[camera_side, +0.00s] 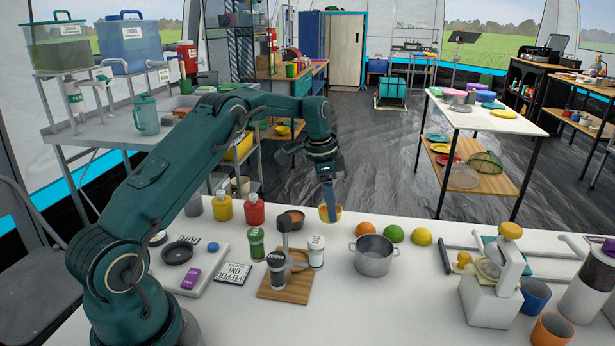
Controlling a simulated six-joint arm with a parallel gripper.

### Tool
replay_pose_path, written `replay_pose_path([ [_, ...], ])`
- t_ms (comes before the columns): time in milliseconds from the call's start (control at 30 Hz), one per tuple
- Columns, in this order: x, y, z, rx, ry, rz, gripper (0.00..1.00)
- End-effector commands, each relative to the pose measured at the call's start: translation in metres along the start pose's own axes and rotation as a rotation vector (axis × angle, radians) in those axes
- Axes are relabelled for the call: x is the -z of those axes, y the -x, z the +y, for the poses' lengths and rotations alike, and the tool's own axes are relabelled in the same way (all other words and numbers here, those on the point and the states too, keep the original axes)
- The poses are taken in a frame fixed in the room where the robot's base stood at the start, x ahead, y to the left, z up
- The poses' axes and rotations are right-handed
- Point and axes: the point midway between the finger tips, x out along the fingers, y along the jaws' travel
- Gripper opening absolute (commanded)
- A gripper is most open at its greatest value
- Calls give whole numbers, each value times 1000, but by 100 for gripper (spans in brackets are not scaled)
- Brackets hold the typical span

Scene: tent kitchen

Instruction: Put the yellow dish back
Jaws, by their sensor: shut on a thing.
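The yellow dish (338,213) is a small round bowl at the far edge of the white table, near the middle of the picture. My gripper (329,203) points down and is shut on the dish. The fingers cover part of it. I cannot tell whether the dish touches the table or hangs just above it. A dark brown bowl (295,215) stands just to the left of it.
An orange (366,228), a lime (393,233) and a lemon (421,236) lie to the right, behind a steel pot (373,257). A white shaker (316,253) and a wooden board (273,292) are in front. Red (254,211) and yellow (222,208) bottles stand left.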

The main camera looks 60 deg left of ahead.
Motion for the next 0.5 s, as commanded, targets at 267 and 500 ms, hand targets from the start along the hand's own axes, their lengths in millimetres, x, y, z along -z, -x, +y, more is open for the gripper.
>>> replay_pose_path([
  [267,-6,-29,2,-1,0,0,31],
  [500,-6,-29,2,-1,0,0,31],
])
